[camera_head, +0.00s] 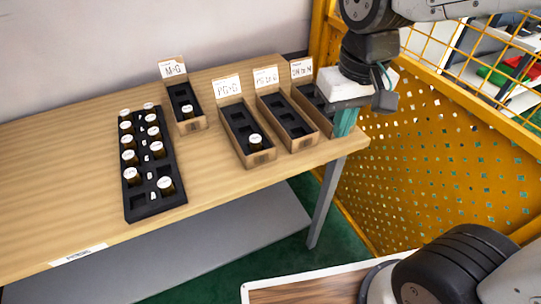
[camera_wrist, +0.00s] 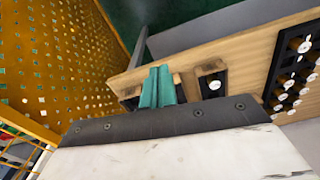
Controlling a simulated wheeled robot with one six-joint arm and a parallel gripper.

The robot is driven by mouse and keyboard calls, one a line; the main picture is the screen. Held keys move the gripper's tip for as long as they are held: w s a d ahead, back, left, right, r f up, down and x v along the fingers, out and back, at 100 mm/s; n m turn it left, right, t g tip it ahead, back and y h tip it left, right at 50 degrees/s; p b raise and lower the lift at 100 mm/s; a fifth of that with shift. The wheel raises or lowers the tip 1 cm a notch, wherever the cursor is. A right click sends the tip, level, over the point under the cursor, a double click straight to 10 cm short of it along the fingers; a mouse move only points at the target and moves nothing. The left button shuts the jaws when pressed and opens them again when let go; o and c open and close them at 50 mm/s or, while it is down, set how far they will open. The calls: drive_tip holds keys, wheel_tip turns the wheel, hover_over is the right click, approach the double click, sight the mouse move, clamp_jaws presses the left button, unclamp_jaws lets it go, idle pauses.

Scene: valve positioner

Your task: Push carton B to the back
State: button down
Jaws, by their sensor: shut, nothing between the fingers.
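Four open brown cartons with black inserts and white label cards stand in a row on the table. I cannot read a "B" on any card. The leftmost carton (camera_head: 192,126) sits farther back and has one vial; the second carton (camera_head: 261,159) also holds one near its front. The third carton (camera_head: 304,144) looks empty. The rightmost carton (camera_head: 311,112) is partly hidden behind my gripper (camera_head: 345,122), whose teal fingers are closed and empty at its front right. I cannot tell whether they touch it. The fingers (camera_wrist: 157,88) point at the table's edge in the wrist view.
The wooden table (camera_head: 70,160) carries a black tray (camera_head: 142,213) with several vials, left of the cartons. A yellow perforated guard (camera_head: 400,170) stands close to the right of the table. A wall (camera_head: 130,35) runs behind. Bare table lies behind the second and third cartons.

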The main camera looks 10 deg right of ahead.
drive_tip(key=w+a+f+n, duration=0.1)
drive_tip(key=w+a+f, duration=0.15)
drive_tip(key=a, duration=0.35)
drive_tip(key=w+a+f+n, duration=0.1)
drive_tip(key=w+a+f, duration=0.1)
drive_tip(key=a+f, duration=0.25)
drive_tip(key=shift+g, duration=0.3)
drive_tip(key=f, duration=0.6)
drive_tip(key=a+f, duration=0.1)
drive_tip(key=f, duration=0.2)
drive_tip(key=shift+w+f, duration=0.2)
drive_tip(key=shift+f, duration=0.2)
drive_tip(key=w, duration=0.1)
drive_tip(key=w+a, duration=0.1)
drive_tip(key=w, duration=0.1)
drive_tip(key=shift+f, duration=0.15)
drive_tip(key=shift+w+a, duration=0.1)
drive_tip(key=shift+w, duration=0.35)
